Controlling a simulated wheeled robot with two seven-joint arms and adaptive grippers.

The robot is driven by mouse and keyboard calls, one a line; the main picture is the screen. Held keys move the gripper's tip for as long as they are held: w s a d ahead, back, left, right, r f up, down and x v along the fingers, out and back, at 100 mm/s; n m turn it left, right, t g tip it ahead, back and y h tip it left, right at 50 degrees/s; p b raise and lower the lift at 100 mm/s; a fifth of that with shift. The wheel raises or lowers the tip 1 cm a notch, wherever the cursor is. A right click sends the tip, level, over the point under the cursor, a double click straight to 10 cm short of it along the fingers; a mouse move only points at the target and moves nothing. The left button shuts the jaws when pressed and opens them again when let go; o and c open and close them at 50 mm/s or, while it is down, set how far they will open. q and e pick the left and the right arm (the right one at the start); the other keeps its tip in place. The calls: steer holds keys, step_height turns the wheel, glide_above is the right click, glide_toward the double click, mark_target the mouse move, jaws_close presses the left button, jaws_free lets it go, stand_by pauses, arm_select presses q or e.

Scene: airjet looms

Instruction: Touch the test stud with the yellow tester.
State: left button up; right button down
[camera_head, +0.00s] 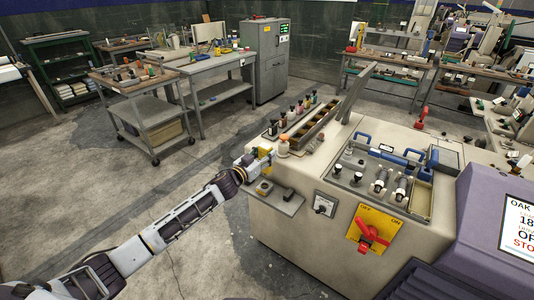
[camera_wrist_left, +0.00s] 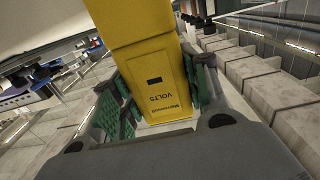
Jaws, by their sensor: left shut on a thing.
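I cannot tell which part is the test stud. My right gripper is not in view.
Small bottles (camera_head: 293,109) and a long brown tray (camera_head: 308,128) stand on the machine top behind the gripper. A red switch on a yellow plate (camera_head: 358,235) is on the machine front. A grey cart (camera_head: 140,105) stands at left; the floor between is clear.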

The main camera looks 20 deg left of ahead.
arm_select(q)
steer(key=shift+w+a+f, duration=0.2)
stand_by(0.6)
